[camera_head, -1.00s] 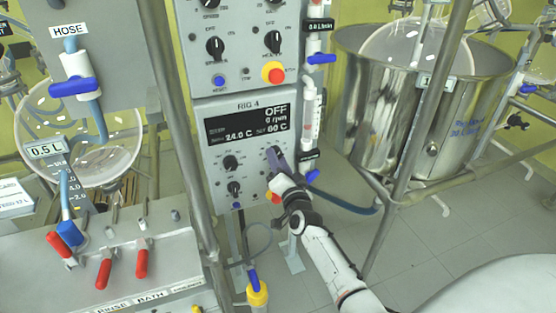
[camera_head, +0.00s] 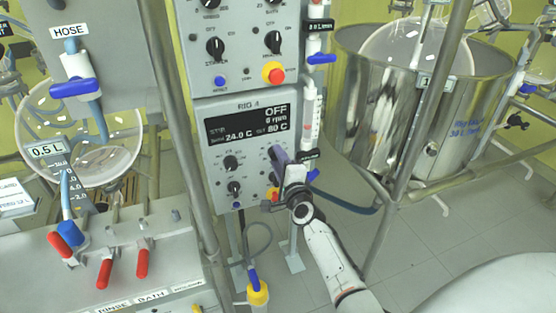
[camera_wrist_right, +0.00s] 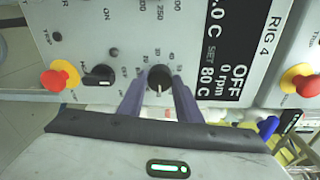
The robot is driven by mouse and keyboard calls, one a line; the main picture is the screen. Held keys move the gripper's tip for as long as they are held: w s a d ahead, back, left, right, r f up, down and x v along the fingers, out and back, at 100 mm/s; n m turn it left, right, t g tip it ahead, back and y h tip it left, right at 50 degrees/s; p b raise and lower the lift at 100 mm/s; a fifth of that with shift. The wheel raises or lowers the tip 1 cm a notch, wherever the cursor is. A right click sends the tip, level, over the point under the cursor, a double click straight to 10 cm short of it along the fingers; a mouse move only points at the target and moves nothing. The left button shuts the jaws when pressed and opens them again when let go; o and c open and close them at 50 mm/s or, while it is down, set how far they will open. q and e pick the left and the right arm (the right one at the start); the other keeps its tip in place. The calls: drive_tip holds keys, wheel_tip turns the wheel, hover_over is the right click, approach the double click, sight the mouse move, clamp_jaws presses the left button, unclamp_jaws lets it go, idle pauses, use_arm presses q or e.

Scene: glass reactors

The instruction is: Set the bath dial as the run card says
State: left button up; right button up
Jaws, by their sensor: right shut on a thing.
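The Rig 4 control panel (camera_head: 240,185) stands upright in the middle of the head view. Its display (camera_head: 248,125) reads OFF, 0 rpm, 24.0 C and a set value of 80 C. The same set value shows in the wrist view on the display (camera_wrist_right: 225,55). My right gripper (camera_head: 278,158) is at the panel's right side. In the wrist view its purple fingers are shut around a black dial (camera_wrist_right: 159,78) with a marked scale. A white card (camera_head: 15,192) at the far left is cut off, and its small print is unreadable. My left gripper is out of view.
A red and yellow stop button (camera_wrist_right: 60,77) and a black knob (camera_wrist_right: 98,75) sit near the gripped dial. Blue-handled valves (camera_head: 313,174) are close to my right wrist. A metal post (camera_head: 195,150) stands left of the panel, and a steel vessel (camera_head: 385,110) stands right.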

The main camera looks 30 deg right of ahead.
drive_tip(key=shift+m, duration=0.6)
drive_tip(key=o, duration=1)
drive_tip(key=shift+o, duration=0.2)
